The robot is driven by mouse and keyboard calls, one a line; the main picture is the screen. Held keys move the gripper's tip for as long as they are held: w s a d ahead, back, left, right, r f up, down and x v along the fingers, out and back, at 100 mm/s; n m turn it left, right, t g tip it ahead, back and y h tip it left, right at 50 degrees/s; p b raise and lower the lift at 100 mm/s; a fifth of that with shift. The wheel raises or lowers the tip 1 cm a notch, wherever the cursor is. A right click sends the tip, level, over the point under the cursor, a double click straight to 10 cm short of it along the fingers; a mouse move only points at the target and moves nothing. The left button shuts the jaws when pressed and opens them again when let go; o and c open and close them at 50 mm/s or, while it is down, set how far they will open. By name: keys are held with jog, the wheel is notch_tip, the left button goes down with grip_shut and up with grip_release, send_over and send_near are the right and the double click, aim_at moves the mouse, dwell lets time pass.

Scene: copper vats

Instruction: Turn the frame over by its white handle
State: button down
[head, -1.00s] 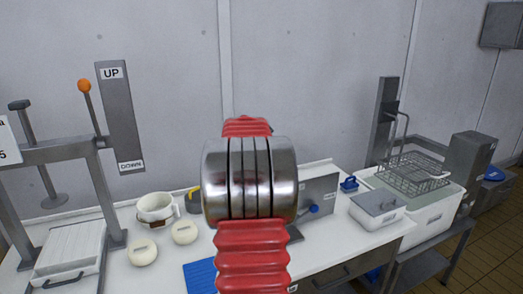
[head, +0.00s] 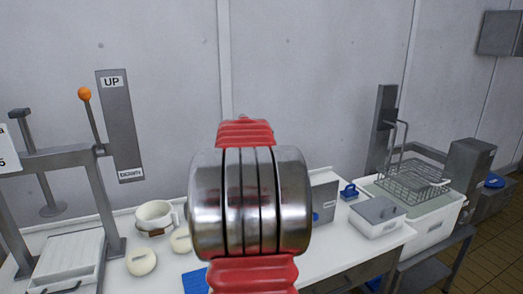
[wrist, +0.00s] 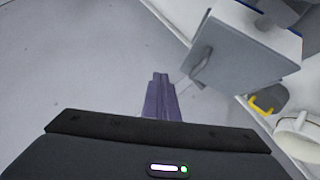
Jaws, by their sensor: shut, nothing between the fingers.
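The wire frame (head: 408,176) is a grey mesh rack at the right of the head view, above a white tub of greenish liquid. Its white handle (head: 440,183) shows at the rack's right side. My gripper (wrist: 160,78) shows only in the wrist view, where its two fingers are together and empty. It points toward bare grey wall, with a grey box beyond it to the right. The frame is not in the wrist view, and my arm hides the gripper in the head view.
The white tub (head: 430,232) stands on a grey stand beside a grey block (head: 467,170). A lidded grey box (head: 378,212) and a blue item (head: 349,191) are left of it. A white pot (head: 155,217), pale rounds (head: 141,262) and a lever press (head: 60,157) stand left.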

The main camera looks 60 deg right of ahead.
jog(key=w+a+f+n+t+y, duration=0.15)
jog(key=w+a, duration=0.25)
jog(key=a, duration=1.3)
jog(key=w+a+t+y, duration=0.2)
jog(key=w+a+y, duration=0.15)
jog(key=a, duration=1.35)
jog(key=s+a+f+n+y, duration=0.1)
jog(key=s+a+f+y, duration=0.1)
jog(key=a, duration=0.8)
jog(key=s+a+f+y, duration=0.2)
jog(key=s+a+f, duration=0.2)
jog(key=a, duration=0.7)
jog(key=s+a+f+n+y, duration=0.1)
jog(key=s+a+f, duration=0.3)
jog(key=a, duration=0.6)
jog(key=s+g+y, duration=0.1)
jog(key=s, duration=0.1)
jog(key=shift+s+a+n, duration=0.2)
jog(key=shift+s+n, duration=0.15)
jog(key=shift+s, duration=0.05)
jog(key=shift+d+f, duration=0.1)
jog(key=shift+d, duration=0.05)
